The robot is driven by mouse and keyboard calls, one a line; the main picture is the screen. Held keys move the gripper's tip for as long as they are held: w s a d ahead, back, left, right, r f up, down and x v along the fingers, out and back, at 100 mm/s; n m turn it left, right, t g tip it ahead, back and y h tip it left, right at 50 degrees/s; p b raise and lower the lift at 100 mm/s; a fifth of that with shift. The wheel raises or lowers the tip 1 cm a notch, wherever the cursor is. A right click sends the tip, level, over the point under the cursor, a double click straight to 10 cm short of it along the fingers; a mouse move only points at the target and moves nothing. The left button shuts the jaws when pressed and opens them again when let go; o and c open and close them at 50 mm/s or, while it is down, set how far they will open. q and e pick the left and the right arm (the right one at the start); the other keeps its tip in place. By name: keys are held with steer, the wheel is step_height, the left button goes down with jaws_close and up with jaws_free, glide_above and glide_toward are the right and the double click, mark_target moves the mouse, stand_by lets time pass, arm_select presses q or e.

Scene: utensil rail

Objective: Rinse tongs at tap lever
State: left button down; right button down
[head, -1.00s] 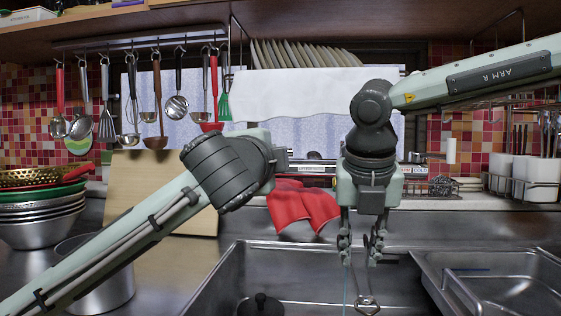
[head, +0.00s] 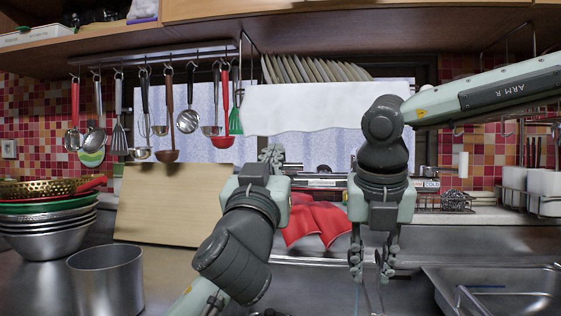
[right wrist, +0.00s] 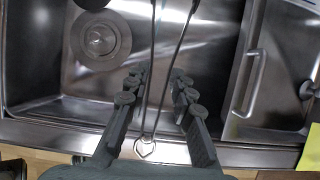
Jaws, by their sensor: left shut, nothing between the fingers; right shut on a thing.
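My right gripper (head: 372,268) points down over the sink and is shut on the tongs (head: 374,292). In the right wrist view, the thin metal arms of the tongs (right wrist: 153,70) run between the fingers, with a ring at the near end. My left gripper (head: 272,155) is shut and empty, reaching away toward the back counter, left of the right gripper. The tap lever is not clearly visible; my arms may hide it. A thin bluish line shows beside the tongs; I cannot tell whether it is water. The sink (right wrist: 40,108) lies below, with a round drain (right wrist: 100,40).
Red cloth (head: 318,222) hangs behind the sink. Utensils hang from the rail (head: 150,58) above. A metal tray (head: 500,290) and cup rack (head: 545,190) are right.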

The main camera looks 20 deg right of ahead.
mark_target(287, 167)
arm_select(q)
steer(key=w+d+f, duration=0.1)
steer(key=w+d, duration=0.2)
steer(key=w, duration=0.2)
steer(key=shift+w+d, duration=0.25)
steer(key=shift+f, duration=0.1)
